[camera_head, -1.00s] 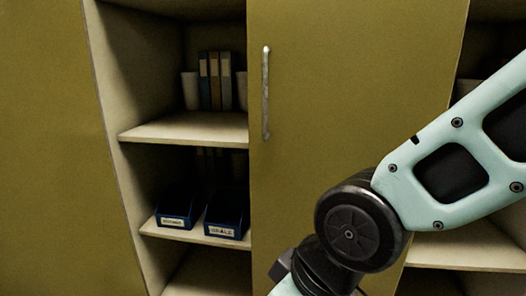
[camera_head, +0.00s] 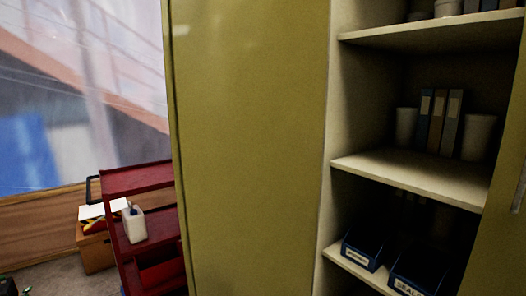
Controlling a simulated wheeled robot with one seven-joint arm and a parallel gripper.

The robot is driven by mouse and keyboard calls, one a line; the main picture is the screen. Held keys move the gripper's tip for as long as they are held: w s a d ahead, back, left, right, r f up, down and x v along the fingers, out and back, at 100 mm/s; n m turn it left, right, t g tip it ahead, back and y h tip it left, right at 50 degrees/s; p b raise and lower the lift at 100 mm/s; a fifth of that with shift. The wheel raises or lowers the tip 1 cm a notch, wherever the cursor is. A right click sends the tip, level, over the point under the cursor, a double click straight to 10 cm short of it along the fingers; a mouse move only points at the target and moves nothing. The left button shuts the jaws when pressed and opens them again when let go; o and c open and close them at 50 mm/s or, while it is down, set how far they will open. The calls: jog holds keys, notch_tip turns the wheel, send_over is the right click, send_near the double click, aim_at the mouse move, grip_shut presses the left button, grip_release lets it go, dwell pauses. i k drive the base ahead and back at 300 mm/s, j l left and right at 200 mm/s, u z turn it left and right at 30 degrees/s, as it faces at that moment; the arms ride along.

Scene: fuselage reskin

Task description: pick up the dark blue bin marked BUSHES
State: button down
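Two dark blue bins stand side by side on a low shelf of the open cabinet at the lower right. The left bin (camera_head: 362,250) carries a white label too small to read, so I cannot tell whether it says BUSHES. The right bin (camera_head: 414,275) has a label that begins with SEAL and is cut by the bottom edge of the picture. My gripper and arm are not in view.
Binders (camera_head: 437,120) and white cups (camera_head: 477,136) stand on the shelf (camera_head: 405,177) above. A closed olive cabinet door (camera_head: 250,150) fills the middle. A red cart (camera_head: 140,183) and a cardboard box (camera_head: 95,250) stand at the left by a translucent curtain.

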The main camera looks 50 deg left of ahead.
aim_at(368, 242)
jog(key=k+j, duration=0.1)
jog(key=j, duration=0.95)
jog(key=k+j+z, duration=0.1)
jog(key=j, duration=0.4)
jog(key=k+j, duration=0.15)
jog(key=j, duration=0.35)
jog(key=k+j, duration=0.1)
jog(key=j, duration=0.4)
jog(key=k+j, duration=0.1)
jog(key=j, duration=0.4)
jog(key=k+j+z, duration=0.1)
jog(key=j, duration=0.45)
jog(key=k+j, duration=0.1)
jog(key=j, duration=0.4)
jog(key=i+l, duration=0.1)
jog(key=l, duration=0.75)
jog(key=i+l, duration=0.15)
jog(key=l, duration=0.3)
